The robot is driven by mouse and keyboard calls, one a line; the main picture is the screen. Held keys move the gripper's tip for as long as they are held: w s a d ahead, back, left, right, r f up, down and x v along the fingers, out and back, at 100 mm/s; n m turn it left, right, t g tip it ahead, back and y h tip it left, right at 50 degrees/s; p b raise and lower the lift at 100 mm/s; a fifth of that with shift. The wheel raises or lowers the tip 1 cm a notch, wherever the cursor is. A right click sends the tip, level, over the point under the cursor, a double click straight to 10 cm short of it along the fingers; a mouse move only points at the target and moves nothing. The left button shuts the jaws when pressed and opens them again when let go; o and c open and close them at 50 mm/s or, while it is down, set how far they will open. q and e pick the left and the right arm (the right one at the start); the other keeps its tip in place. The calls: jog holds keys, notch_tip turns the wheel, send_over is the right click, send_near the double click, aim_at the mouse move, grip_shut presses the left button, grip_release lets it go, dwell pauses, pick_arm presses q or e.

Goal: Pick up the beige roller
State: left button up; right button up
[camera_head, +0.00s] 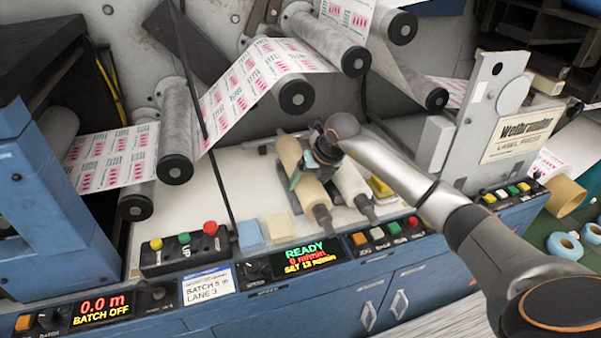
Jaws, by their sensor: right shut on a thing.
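The beige roller (313,193) lies on the white top of the machine, slanting from upper left to lower right, with a dark shaft end at its near end. My right gripper (309,167) comes in from the right and is shut on the beige roller around its middle, hiding part of it. A paler, whitish roller (351,184) lies close beside it on the right, partly behind my right wrist. Whether the beige roller touches its support cannot be told. My left gripper is not in view.
A printed label web (240,90) runs over several grey rollers behind. Blue (250,235) and yellow (281,227) pads lie left of the beige roller. A button box (185,248) and lit displays (304,256) line the front edge. A tall grey label panel (490,120) stands right.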

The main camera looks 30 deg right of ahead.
grip_shut()
jog(key=shift+w+r, duration=0.1)
jog(key=shift+r, duration=0.1)
jog(key=shift+r, duration=0.1)
jog(key=shift+r, duration=0.55)
notch_tip(320, 180, up, 6)
jog(key=shift+f+b, duration=0.2)
jog(key=shift+b, duration=0.25)
jog(key=b, duration=0.3)
send_over(327, 218)
jog(key=shift+f, duration=0.15)
jog(key=s+a+b, duration=0.1)
jog(key=s, duration=0.6)
jog(key=shift+s+a+b, duration=0.15)
jog(key=shift+a+b, duration=0.15)
jog(key=shift+a, duration=0.1)
